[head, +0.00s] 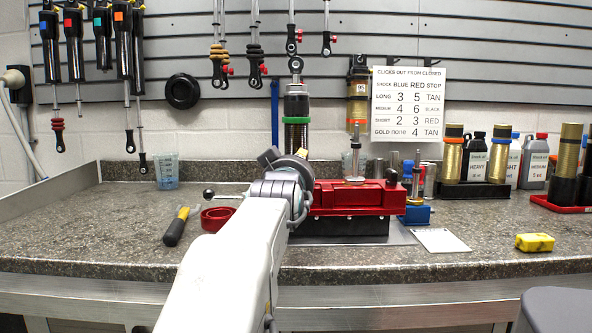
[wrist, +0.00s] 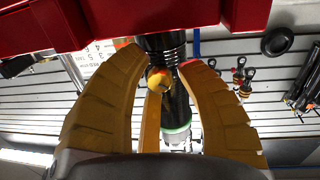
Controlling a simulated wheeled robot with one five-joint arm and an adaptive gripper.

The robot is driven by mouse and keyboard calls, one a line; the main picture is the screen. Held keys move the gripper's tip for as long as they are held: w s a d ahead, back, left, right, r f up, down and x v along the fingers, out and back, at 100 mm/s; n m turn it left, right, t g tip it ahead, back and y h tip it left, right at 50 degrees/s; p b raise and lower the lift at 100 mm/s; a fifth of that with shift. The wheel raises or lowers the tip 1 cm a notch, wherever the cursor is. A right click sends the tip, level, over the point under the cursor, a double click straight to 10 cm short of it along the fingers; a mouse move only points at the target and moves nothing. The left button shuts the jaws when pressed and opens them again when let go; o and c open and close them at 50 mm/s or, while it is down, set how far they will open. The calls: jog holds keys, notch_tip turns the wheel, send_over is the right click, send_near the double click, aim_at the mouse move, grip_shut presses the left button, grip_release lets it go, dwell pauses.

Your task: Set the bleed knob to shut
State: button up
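A small round orange-gold knob (wrist: 158,80), which looks like the bleed knob, shows between my fingers in the wrist view, with a dark shaft behind it. My gripper (wrist: 165,58) is open, one tan finger on each side of the knob; I cannot tell whether either finger touches it. A narrow tan bar stands just below the knob. The knob's setting is not readable. In the head view my gripper (head: 299,158) is in front of the shock (head: 296,105) with a green ring, and my arm hides the knob. The shock also shows in the wrist view (wrist: 177,110).
The red clamp block (head: 350,197) stands on the bench right of my gripper. A yellow block (head: 535,242) lies at right. A clicks chart (head: 408,103) hangs behind.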

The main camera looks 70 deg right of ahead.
grip_shut()
jog(key=shift+m+b, duration=0.3)
jog(key=shift+m, duration=0.8)
jog(key=shift+r+m, duration=0.1)
jog(key=shift+m, duration=1)
jog(key=shift+o, duration=1.5)
grip_release()
jog(key=shift+y, duration=0.3)
